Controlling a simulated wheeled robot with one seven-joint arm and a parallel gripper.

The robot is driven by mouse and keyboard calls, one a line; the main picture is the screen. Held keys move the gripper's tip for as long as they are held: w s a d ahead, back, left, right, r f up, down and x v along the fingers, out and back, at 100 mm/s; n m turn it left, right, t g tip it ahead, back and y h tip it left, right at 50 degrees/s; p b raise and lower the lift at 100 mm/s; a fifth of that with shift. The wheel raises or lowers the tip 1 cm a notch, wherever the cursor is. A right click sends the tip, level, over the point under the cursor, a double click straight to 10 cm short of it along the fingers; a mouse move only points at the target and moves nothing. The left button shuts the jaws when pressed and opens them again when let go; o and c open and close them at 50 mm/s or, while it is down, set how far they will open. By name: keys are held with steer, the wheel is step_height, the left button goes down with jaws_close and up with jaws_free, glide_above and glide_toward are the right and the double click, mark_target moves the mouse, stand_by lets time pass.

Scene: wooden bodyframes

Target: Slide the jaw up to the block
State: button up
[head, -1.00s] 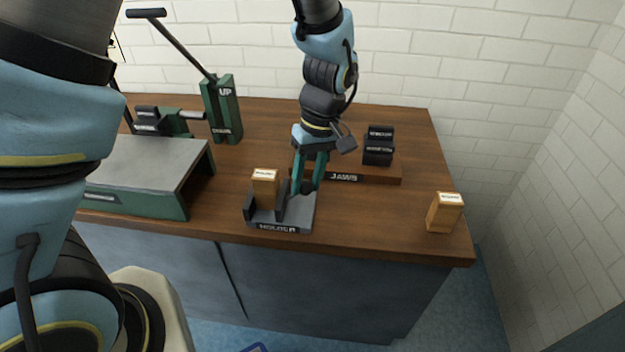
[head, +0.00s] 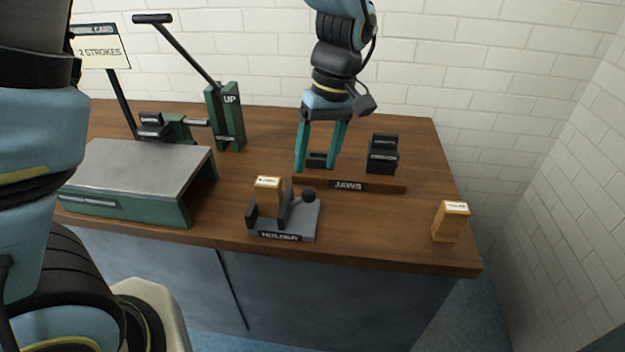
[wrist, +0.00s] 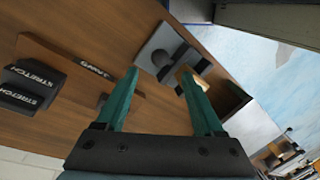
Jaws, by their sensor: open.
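The grey holder (head: 303,225) stands near the table's front edge. A wooden block (head: 268,199) with a white top label stands upright in it, beside its dark left wall. My gripper (head: 316,168) is open and empty, above and behind the holder, clear of the knob.
The JAWS board (head: 390,187) behind carries dark jaw pieces (head: 384,155). A second wooden block (head: 450,222) stands at the right front. A green press with grey plate (head: 140,170) and a lever post (head: 226,115) are at left. The table between holder and right block is clear.

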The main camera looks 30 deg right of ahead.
steer(key=r, duration=0.3)
steer(key=shift+d+r, duration=0.2)
steer(key=shift+d, duration=0.1)
steer(key=w+a, duration=0.3)
steer(key=a, duration=0.8)
steer(key=w+a+f+t+h, duration=0.1)
steer(key=w+a, duration=0.3)
steer(key=a, duration=0.7)
steer(key=w+a+f+h, duration=0.1)
steer(key=w+a, duration=0.3)
steer(key=a, duration=0.8)
steer(key=shift+f, duration=0.2)
steer(key=shift+a, duration=0.1)
